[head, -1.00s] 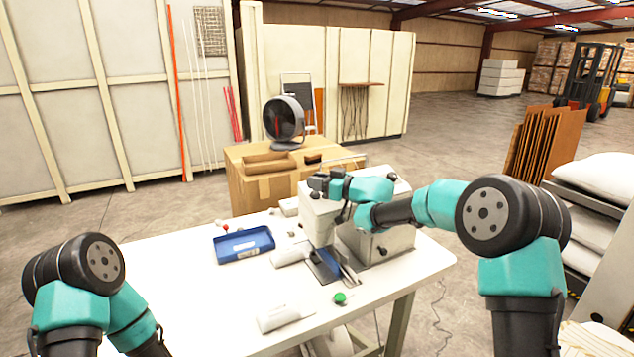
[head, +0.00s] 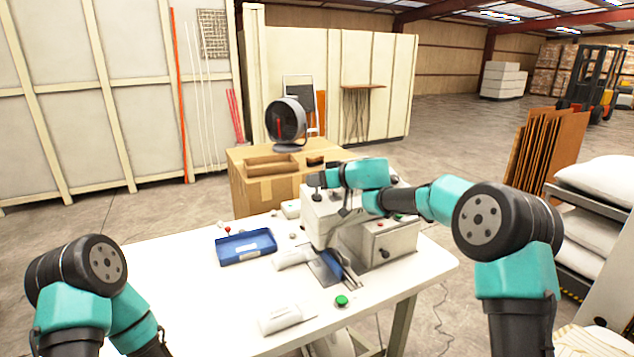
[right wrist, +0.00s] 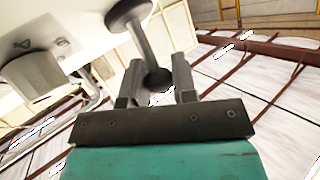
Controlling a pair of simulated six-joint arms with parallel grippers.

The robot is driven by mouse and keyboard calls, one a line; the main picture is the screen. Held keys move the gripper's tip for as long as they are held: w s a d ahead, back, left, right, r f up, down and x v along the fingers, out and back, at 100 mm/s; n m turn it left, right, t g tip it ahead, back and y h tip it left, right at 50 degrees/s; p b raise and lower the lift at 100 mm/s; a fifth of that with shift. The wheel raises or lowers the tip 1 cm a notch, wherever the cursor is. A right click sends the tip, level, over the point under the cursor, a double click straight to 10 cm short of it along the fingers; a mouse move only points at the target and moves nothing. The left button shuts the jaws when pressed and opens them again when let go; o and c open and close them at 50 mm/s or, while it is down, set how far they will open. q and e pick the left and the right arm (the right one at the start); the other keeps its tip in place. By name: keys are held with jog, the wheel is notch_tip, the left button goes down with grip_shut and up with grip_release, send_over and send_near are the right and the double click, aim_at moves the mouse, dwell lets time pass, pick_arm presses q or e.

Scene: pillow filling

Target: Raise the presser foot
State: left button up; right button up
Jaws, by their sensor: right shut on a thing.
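The white sewing machine (head: 322,218) stands at the right of the white table. Its presser foot, low at the front by the dark plate (head: 322,268), is too small to make out. My right gripper (head: 332,177) is up at the machine's head. In the right wrist view, the dark lever with a ball end (right wrist: 158,80) and a round disc at its other end runs in between the two fingers of the right gripper (right wrist: 157,68). The fingers are shut on the ball end. My left arm shows at the left, with its gripper out of view.
A blue tray (head: 246,258), a green button (head: 341,301) and white rolled pieces (head: 287,319) are on the table (head: 190,300). A cardboard box (head: 262,190) with a fan (head: 287,120) stands behind. The table's left part is clear.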

jog(key=shift+w+a+m+g+h, duration=0.1)
jog(key=shift+w+m+g+h, duration=0.25)
jog(key=shift+g, duration=0.25)
jog(key=o, duration=0.9)
jog(key=v, duration=1.7)
jog(key=shift+s+r, duration=0.15)
jog(key=x, duration=1.5)
